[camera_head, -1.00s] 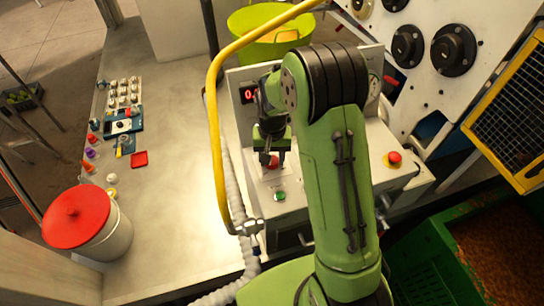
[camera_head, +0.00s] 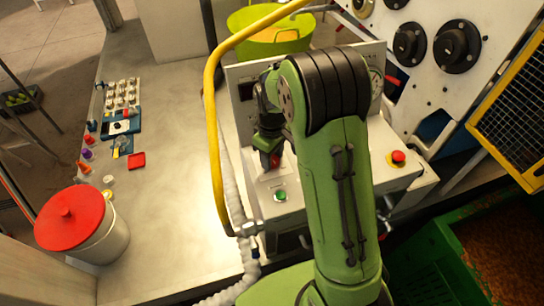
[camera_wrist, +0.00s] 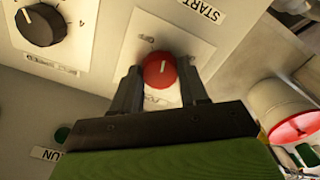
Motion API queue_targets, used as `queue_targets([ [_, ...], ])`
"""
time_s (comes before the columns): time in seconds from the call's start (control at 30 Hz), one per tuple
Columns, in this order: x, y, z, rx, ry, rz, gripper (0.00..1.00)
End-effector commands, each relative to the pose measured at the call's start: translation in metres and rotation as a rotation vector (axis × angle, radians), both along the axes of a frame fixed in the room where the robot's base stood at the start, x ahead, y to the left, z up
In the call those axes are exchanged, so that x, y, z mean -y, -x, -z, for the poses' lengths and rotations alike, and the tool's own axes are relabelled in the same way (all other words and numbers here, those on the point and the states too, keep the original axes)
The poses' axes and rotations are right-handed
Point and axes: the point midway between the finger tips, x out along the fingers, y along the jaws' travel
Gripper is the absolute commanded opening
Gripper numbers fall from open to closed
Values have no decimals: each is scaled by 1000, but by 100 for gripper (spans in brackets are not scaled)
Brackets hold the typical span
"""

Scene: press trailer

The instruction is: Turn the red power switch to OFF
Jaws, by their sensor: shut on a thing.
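The red power switch (camera_wrist: 159,70) is a round knob on a white plate with a pale mark on its face. It sits between the two dark fingers of my gripper (camera_wrist: 160,74) in the wrist view, and the fingers are closed on it. In the head view my gripper (camera_head: 270,157) is down at the control panel (camera_head: 256,198), and only a little red of the switch (camera_head: 275,160) shows past the fingers. The small display (camera_head: 246,92) on the panel is dark.
A green button (camera_head: 280,196) is in front of the switch, and a red mushroom button (camera_head: 398,157) is to the right. A black dial (camera_wrist: 40,25) is near the switch in the wrist view. A yellow pipe (camera_head: 215,120) arches left of my arm.

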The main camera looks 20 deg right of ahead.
Motion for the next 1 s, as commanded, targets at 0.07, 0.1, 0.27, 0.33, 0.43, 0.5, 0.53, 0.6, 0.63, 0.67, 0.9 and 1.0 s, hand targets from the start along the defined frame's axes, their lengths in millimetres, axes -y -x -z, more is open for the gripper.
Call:
queue_targets([
  [0.07, -1, -2, 0, 7, 0, -74, 13],
  [0.1, -1, -2, 0, 7, 0, -111, 13],
  [0.27, -1, -2, 0, 6, 0, -253, 13],
  [0.33, -1, -2, 0, 6, -1, -311, 13],
  [0.43, -1, -2, 0, 6, 0, -382, 13],
  [0.5, -1, -2, 0, 6, 0, -427, 13],
  [0.53, -1, -2, 0, 6, 0, -444, 13],
  [0.6, -1, -2, 0, 6, 0, -480, 13],
  [0.63, -1, -2, 0, 6, 0, -494, 13],
  [0.67, -1, -2, -1, 6, 0, -506, 13],
  [0.9, -1, -2, -1, 6, 0, -569, 13],
  [1.0, -1, -2, -1, 6, 0, -579, 13],
])
